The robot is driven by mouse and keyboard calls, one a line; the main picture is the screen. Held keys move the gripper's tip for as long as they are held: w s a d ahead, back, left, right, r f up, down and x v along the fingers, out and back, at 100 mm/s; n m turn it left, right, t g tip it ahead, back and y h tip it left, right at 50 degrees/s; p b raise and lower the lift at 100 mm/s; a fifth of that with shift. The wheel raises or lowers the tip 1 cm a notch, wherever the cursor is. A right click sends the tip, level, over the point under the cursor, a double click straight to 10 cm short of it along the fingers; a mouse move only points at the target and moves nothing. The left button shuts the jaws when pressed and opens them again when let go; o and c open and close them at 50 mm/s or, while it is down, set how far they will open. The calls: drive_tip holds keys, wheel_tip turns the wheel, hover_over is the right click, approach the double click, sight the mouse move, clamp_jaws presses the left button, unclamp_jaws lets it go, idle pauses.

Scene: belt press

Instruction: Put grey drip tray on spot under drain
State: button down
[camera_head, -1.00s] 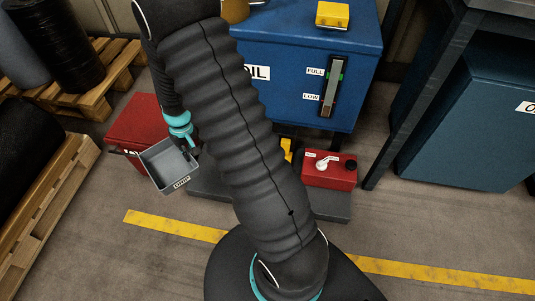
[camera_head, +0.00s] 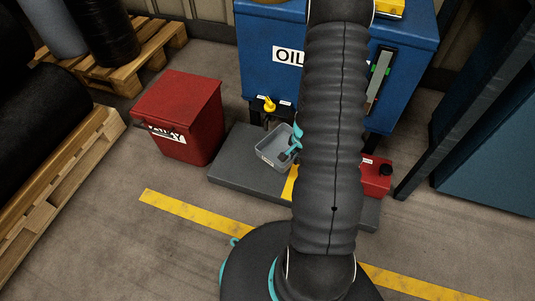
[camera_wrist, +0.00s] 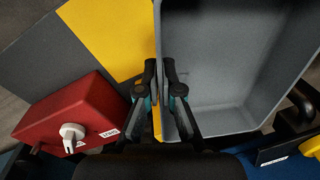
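The grey drip tray (camera_head: 268,157) is an open box, upright over the grey platform in front of the blue oil tank. My gripper (camera_head: 294,144) is shut on its right wall. In the wrist view the fingertips (camera_wrist: 160,75) pinch the wall of the tray (camera_wrist: 235,70). A yellow patch (camera_head: 291,183) lies on the platform; it also shows in the wrist view (camera_wrist: 112,35), partly hidden by the tray. The drain tap with a yellow handle (camera_head: 268,105) is on the tank's lower front, just behind the tray. I cannot tell whether the tray touches the platform.
The grey platform (camera_head: 235,175) is bare at its left. A red bin (camera_head: 185,110) stands left. The blue tank (camera_head: 262,75) rises close behind. My arm hides part of the platform.

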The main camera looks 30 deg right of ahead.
sight(276, 149)
drive_tip(key=w+f, duration=0.2)
drive_tip(key=w, duration=0.1)
drive_tip(key=w+a+f+p, duration=0.1)
drive_tip(key=w+f, duration=0.1)
drive_tip(key=w, duration=0.2)
drive_tip(key=w+a+f, duration=0.1)
drive_tip(key=w+f, duration=0.1)
drive_tip(key=w, duration=0.2)
drive_tip(key=shift+a+f, duration=0.25)
drive_tip(key=shift+f, duration=2.15)
drive_tip(key=shift+b, duration=0.3)
drive_tip(key=shift+f, duration=0.2)
drive_tip(key=c, duration=1.3)
unclamp_jaws()
drive_tip(key=shift+r, duration=0.1)
